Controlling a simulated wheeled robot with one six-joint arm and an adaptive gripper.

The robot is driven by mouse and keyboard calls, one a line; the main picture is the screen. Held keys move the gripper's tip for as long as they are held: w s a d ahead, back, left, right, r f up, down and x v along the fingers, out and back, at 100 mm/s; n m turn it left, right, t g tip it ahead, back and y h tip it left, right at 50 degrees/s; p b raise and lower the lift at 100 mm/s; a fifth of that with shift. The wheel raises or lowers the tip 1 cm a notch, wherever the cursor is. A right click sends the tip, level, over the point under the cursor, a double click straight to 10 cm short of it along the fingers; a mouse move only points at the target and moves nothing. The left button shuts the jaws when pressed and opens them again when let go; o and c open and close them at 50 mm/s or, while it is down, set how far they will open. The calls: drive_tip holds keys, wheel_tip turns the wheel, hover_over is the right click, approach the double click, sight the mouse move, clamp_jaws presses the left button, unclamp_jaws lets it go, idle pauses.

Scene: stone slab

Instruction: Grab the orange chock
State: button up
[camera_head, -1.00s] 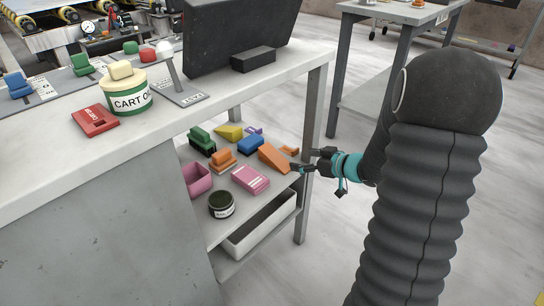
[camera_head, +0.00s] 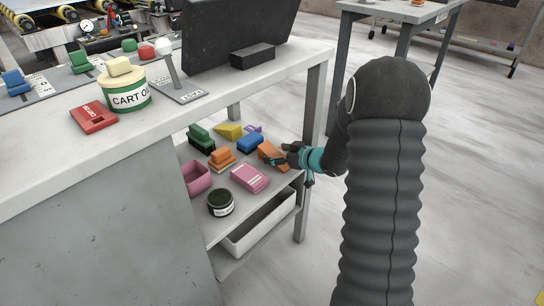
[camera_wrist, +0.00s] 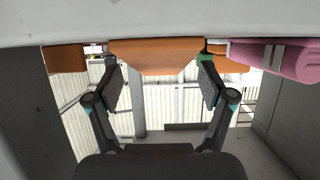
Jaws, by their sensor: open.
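The orange chock (camera_head: 268,152), a wedge-shaped block, lies on the shelf under the workbench, near its right end. My gripper (camera_head: 283,156) has reached in from the right and is at the chock, partly covering it. In the wrist view, which looks upside down, the chock (camera_wrist: 155,54) is straight ahead. The two open fingers (camera_wrist: 160,80) stand at its left and right ends, and the gap between them is empty near the palm. I cannot tell whether the fingertips touch it.
An orange block-like item (camera_head: 222,160), pink box (camera_head: 250,178), blue item (camera_head: 250,142), yellow wedge (camera_head: 229,131), green item (camera_head: 200,138), pink bin (camera_head: 196,177) and dark jar (camera_head: 221,203) crowd the shelf. The bench leg (camera_head: 311,150) stands close to my arm.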

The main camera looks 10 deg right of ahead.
sight(266, 148)
drive_tip(key=x, duration=0.2)
drive_tip(key=shift+w+a+f, duration=0.1)
drive_tip(key=shift+w+a, duration=0.1)
drive_tip(key=shift+w, duration=0.05)
drive_tip(key=c, duration=1.3)
